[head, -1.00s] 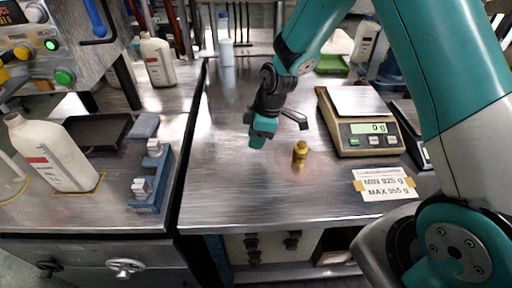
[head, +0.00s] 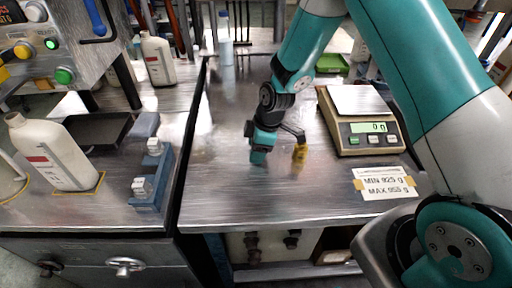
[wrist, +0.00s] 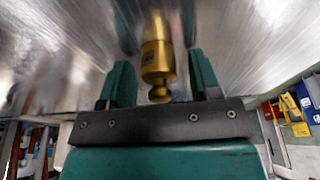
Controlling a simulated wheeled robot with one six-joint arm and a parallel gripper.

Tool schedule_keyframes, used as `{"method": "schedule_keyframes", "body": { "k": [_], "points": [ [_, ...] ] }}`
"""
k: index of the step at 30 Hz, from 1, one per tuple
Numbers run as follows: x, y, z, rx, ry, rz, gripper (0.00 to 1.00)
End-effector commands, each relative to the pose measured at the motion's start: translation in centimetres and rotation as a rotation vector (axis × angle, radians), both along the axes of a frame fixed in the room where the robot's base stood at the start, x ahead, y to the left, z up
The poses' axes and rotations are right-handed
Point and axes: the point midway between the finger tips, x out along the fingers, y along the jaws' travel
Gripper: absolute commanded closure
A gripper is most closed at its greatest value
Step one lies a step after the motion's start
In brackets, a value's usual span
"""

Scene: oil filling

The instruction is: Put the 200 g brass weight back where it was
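The brass weight (head: 299,156) stands upright on the steel bench, left of the scale. It also shows in the wrist view (wrist: 158,62), its knob towards my gripper. My gripper (head: 279,149) is low over the bench at the weight, with one finger to its left and the other by its top. In the wrist view my gripper (wrist: 160,78) is open, with the weight between the two green fingers and a gap on each side. The mark on the weight is too small to read.
The scale (head: 365,145) reads 0 g, its plate empty. A MIN 925 g / MAX 955 g card (head: 385,183) lies in front of it. A green tray (head: 331,63) is behind. White bottles (head: 55,152) stand on the left bench. The bench left of my gripper is clear.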

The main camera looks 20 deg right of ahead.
Motion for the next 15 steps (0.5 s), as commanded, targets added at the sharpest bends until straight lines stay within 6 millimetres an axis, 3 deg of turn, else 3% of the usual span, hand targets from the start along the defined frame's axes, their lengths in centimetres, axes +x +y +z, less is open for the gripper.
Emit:
{"method": "schedule_keyframes", "body": {
  "k": [8, 15],
  "points": [
    [0.0, -0.2, 1.0, 0.001, -0.003, -0.001, 0.42],
    [-0.3, -1.5, 5.6, 0.000, -0.006, -0.002, 0.42]
  ]
}}
